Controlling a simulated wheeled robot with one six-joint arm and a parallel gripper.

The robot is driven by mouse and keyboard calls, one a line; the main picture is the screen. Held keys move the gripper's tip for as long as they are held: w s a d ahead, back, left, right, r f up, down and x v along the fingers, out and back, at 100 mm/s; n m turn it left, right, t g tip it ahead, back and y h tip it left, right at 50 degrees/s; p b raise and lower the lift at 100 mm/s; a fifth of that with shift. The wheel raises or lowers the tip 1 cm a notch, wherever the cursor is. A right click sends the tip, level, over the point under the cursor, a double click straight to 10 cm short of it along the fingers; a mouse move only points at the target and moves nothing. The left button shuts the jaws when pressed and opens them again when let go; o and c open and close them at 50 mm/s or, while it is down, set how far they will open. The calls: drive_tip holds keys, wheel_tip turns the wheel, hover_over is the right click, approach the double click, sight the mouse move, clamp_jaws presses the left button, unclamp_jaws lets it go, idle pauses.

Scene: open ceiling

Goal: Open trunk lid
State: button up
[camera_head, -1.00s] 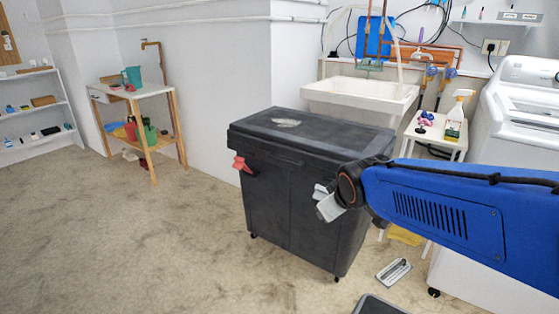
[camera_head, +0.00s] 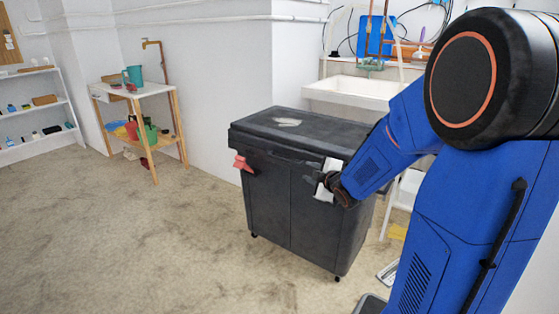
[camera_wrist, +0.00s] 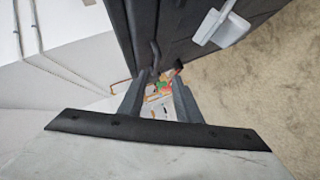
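The trunk (camera_head: 285,205) is a dark grey, upright wheeled box. Its flat lid (camera_head: 325,131) is down, and a pale mark lies on top. A thin dark handle (camera_head: 283,158) runs along the front below the lid. My gripper (camera_head: 320,182) is at the trunk's front right, near the upper edge. In the wrist view the fingers of my gripper (camera_wrist: 158,97) are apart with nothing between them. A dark bar (camera_wrist: 155,57), perhaps the handle, shows just beyond the fingertips; contact cannot be told. The trunk side (camera_wrist: 190,25) fills the upper middle there.
A red piece (camera_head: 242,163) sticks out at the trunk's front left. A wooden shelf stand (camera_head: 145,92) and a white sink (camera_head: 355,91) stand behind. The floor at front left is clear.

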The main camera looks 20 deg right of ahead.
sight(279, 159)
drive_tip(key=shift+w+a+f+n+t+y, duration=0.1)
drive_tip(key=shift+w+f+n+t+y, duration=0.25)
drive_tip(key=shift+w+f+n+y, duration=0.3)
drive_tip(key=shift+w+d+f+n+t+y, duration=0.1)
drive_tip(key=shift+w+f+n+t+y, duration=0.25)
drive_tip(key=shift+w+n+y, duration=0.35)
drive_tip(key=shift+w+a+f+n+t+y, duration=0.1)
drive_tip(key=shift+w+f+n+t+y, duration=0.3)
drive_tip(key=shift+w+n, duration=0.5)
drive_tip(key=x, duration=1.7)
drive_tip(key=shift+s+f, duration=0.1)
drive_tip(key=shift+f, duration=0.05)
clamp_jaws()
